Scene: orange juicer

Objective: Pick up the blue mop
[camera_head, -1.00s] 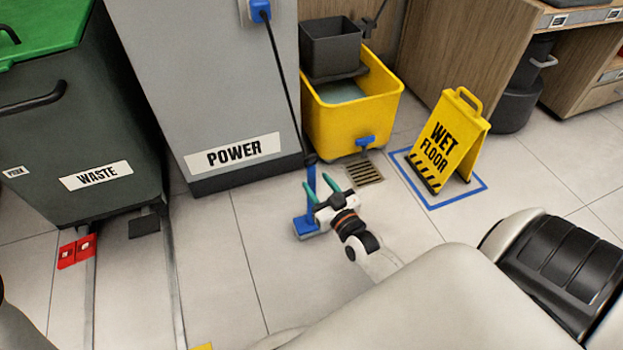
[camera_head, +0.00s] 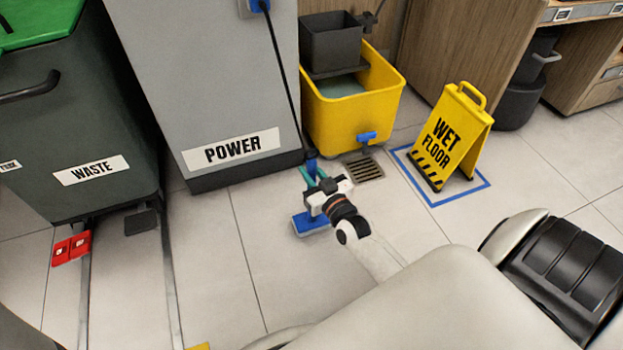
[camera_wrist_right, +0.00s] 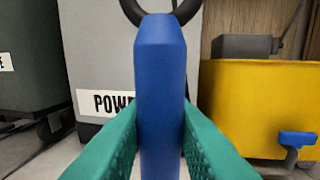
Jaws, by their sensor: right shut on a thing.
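The blue mop stands upright on the floor in front of the POWER cabinet. My arm hides part of the handle in the head view. My left gripper is not in view.
The grey POWER cabinet (camera_head: 215,90) stands just behind the mop. A yellow bucket (camera_head: 370,107) and a floor drain (camera_head: 363,168) are to its right, then a wet floor sign (camera_head: 449,140). A waste bin (camera_head: 70,130) stands left. Floor in front is mostly clear.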

